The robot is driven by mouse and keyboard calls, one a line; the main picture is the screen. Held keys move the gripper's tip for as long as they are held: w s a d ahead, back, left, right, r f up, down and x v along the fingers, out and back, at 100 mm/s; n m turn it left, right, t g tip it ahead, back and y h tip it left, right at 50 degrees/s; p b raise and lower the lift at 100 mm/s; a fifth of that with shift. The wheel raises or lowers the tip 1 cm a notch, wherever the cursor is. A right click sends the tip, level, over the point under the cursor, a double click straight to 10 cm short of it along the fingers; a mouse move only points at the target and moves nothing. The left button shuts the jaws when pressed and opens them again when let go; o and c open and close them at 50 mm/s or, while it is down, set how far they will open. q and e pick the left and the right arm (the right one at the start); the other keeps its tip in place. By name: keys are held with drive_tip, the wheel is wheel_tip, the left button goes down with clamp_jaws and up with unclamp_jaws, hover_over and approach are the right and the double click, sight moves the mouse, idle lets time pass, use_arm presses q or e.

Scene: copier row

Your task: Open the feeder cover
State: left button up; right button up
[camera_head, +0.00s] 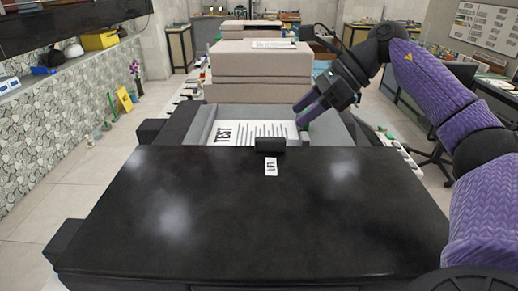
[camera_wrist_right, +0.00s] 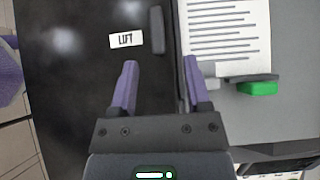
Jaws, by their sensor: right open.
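The feeder cover (camera_head: 255,215) is a broad glossy black lid that lies flat in the foreground of the head view. It also fills the left of the wrist view (camera_wrist_right: 75,110). A small black handle (camera_head: 271,145) sits at its far edge, beside a white "LIFT" label (camera_head: 271,166); in the wrist view the handle (camera_wrist_right: 158,30) is just ahead of my fingertips. My right gripper (camera_head: 302,110) is open and empty, behind and right of the handle in the head view. In the wrist view its purple fingers (camera_wrist_right: 160,72) are spread, apart from the handle. My left gripper is not in view.
A printed "TEST" sheet (camera_head: 253,132) lies in the grey tray (camera_head: 335,129) behind the cover. A green piece (camera_wrist_right: 258,88) shows beside the sheet. A beige copier (camera_head: 262,62) stands farther back. Floor (camera_head: 75,180) is clear on the left.

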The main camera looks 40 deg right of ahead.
sight(271, 138)
drive_tip(key=b+x, duration=0.1)
drive_tip(key=x, duration=0.7)
drive_tip(key=shift+a+f, duration=0.15)
drive_tip(key=shift+a, duration=0.15)
clamp_jaws()
idle(0.8)
